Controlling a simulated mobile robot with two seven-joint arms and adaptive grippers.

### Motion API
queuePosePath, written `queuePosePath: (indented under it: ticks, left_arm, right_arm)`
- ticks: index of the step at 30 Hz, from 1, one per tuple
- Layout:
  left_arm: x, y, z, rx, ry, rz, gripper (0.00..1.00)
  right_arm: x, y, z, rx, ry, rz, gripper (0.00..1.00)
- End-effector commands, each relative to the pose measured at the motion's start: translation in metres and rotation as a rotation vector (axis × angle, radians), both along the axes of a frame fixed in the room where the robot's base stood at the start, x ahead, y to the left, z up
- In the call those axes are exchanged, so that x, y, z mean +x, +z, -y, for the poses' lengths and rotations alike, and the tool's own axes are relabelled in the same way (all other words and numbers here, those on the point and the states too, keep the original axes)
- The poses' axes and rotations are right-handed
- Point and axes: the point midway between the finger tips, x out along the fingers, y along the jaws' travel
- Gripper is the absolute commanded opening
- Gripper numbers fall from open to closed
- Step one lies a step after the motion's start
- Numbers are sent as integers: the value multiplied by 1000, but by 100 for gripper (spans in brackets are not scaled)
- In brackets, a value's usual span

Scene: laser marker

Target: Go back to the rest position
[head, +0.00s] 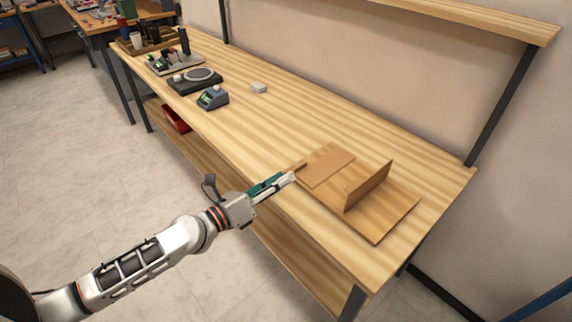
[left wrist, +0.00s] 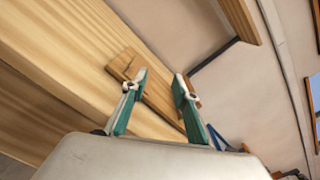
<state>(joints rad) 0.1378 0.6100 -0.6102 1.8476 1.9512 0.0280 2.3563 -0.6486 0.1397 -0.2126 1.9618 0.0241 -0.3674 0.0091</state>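My left gripper (head: 285,182) reaches in from the left over the front edge of the wooden workbench (head: 300,125). In the left wrist view its two green fingers (left wrist: 160,82) stand apart with nothing held between them. Just beyond the fingertips lies a wooden board (head: 375,225) with an upright brown panel (head: 369,185) and a flat brown piece (head: 327,167). I cannot tell whether the fingertips touch anything. My right gripper is not in view.
A red bin (head: 176,118) sits on the lower shelf. The bench middle is clear. An upper shelf (head: 470,18) runs along the wall.

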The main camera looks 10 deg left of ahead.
Motion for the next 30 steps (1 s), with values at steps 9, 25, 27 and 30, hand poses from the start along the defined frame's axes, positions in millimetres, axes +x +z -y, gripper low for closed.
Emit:
queuePosePath:
  ticks: [9, 25, 27, 30]
  left_arm:
    - [-21, 4, 22, 160, -64, 139, 29]
    - [-152, -68, 55, 1952, -603, 1436, 29]
    - [-160, -85, 30, 2201, -761, 1546, 29]
    - [-172, -105, -19, -2429, 1042, -1601, 29]
  right_arm:
    - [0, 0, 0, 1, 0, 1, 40]
    - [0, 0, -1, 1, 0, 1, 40]
    - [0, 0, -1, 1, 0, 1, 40]
    - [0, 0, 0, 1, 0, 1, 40]
